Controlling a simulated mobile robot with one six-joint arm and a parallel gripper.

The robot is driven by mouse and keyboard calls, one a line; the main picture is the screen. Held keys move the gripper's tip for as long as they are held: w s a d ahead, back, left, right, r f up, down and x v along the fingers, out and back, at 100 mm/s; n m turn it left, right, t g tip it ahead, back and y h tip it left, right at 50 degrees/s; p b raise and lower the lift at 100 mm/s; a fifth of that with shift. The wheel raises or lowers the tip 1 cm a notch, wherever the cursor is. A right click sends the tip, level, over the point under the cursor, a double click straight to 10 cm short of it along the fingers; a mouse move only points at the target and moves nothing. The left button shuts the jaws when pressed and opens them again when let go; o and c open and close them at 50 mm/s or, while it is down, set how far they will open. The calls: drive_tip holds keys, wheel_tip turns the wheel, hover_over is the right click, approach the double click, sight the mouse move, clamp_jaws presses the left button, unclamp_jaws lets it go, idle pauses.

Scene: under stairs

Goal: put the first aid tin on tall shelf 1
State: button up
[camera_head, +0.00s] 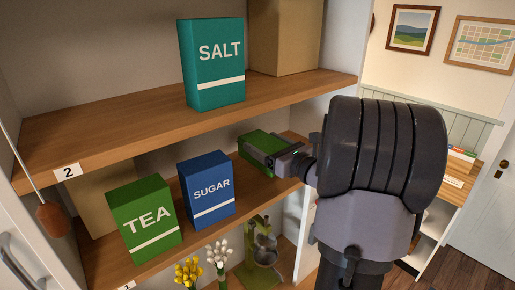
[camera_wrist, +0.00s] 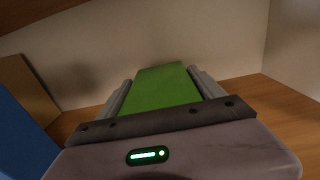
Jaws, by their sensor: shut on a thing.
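A green tin (camera_head: 258,139), which I take to be the first aid tin, is held in my gripper (camera_head: 274,157) at the right end of tall shelf 1 (camera_head: 245,220). No lettering on it shows. In the wrist view the green tin (camera_wrist: 164,88) lies between the two fingers of my gripper (camera_wrist: 160,92), with one finger along each side. Shelf boards and walls surround it. I cannot tell whether the tin's underside touches the board. My gripper and arm hide part of the tin and the shelf's right end.
A blue SUGAR box (camera_head: 207,190) and a green TEA box (camera_head: 145,217) stand left of the tin, with a cardboard box (camera_head: 98,195) behind. The upper shelf (camera_head: 120,125), labelled 2, is overhead with a SALT box (camera_head: 212,65). Flowers (camera_head: 218,253) and a green appliance (camera_head: 262,245) are below.

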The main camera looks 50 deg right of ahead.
wheel_tip(320, 180, down, 2)
drive_tip(key=shift+w+d+f, duration=0.15)
drive_tip(key=shift+w+f, duration=0.05)
drive_tip(key=shift+f, duration=0.2)
drive_tip(key=shift+s, duration=0.15)
drive_tip(key=shift+a+f, duration=0.1)
drive_tip(key=shift+a, duration=0.1)
drive_tip(key=o, duration=2)
drive_tip(key=shift+d, duration=0.1)
